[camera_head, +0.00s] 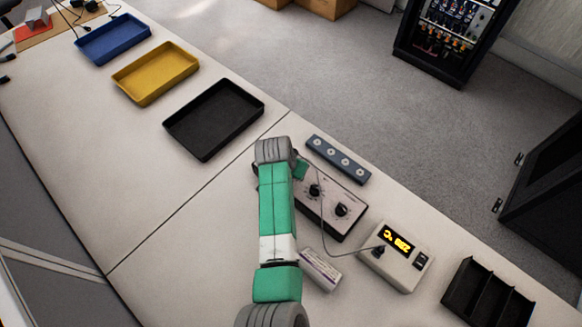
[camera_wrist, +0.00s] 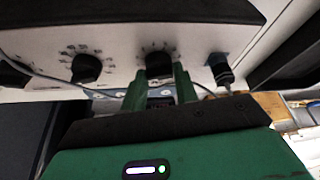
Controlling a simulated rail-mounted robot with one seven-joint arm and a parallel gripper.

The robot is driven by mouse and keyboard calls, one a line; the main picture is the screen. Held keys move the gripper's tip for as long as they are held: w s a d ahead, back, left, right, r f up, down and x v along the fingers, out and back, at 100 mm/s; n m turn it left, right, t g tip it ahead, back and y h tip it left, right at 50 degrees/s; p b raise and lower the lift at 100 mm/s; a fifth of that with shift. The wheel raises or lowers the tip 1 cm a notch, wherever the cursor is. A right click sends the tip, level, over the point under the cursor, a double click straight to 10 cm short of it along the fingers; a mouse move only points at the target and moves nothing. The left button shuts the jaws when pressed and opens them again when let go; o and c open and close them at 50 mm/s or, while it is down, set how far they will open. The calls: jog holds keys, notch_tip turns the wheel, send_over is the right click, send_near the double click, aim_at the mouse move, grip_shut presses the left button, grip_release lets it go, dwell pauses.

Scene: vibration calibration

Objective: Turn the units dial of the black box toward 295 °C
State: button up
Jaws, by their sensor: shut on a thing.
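The black box (camera_head: 322,211) has a pale panel and dark sides and lies on the table; its panel (camera_wrist: 120,33) fills the top of the wrist view. My gripper (camera_wrist: 160,84) is shut on a black dial (camera_wrist: 158,58), which I take for the units dial; in the head view my arm hides it. Another dial (camera_wrist: 86,68) with a printed number scale sits to its left. Two dials (camera_head: 315,190) (camera_head: 341,209) show in the head view. A plug (camera_wrist: 220,68) sits to the right. The display unit (camera_head: 402,262) shows yellow digits, upside down, seemingly 282 °C.
A cable (camera_head: 325,240) runs from the box area to the display unit. A blue-grey strip (camera_head: 338,160) lies behind the box. A small pale block (camera_head: 320,270) lies beside my arm. A black divided tray (camera_head: 485,297) is at lower right; a black tray (camera_head: 175,125) is at left.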

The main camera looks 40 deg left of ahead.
jog(key=m+h+p, duration=0.1)
jog(key=m, duration=0.1)
jog(key=shift+s+a+m, duration=0.1)
jog(key=shift+a+m, duration=0.05)
jog(key=shift+m, duration=0.25)
jog(key=m+h, duration=0.1)
jog(key=m, duration=0.1)
jog(key=shift+f+m, duration=0.1)
jog(key=shift+m, duration=0.2)
jog(key=m+h+b, duration=0.1)
jog(key=m+b, duration=0.1)
jog(key=m, duration=0.1)
jog(key=shift+a+f, duration=0.1)
jog(key=shift+a, duration=0.05)
jog(key=shift+m+g+h+b, duration=0.55)
jog(key=shift+m+b, duration=0.3)
jog(key=shift+m, duration=0.75)
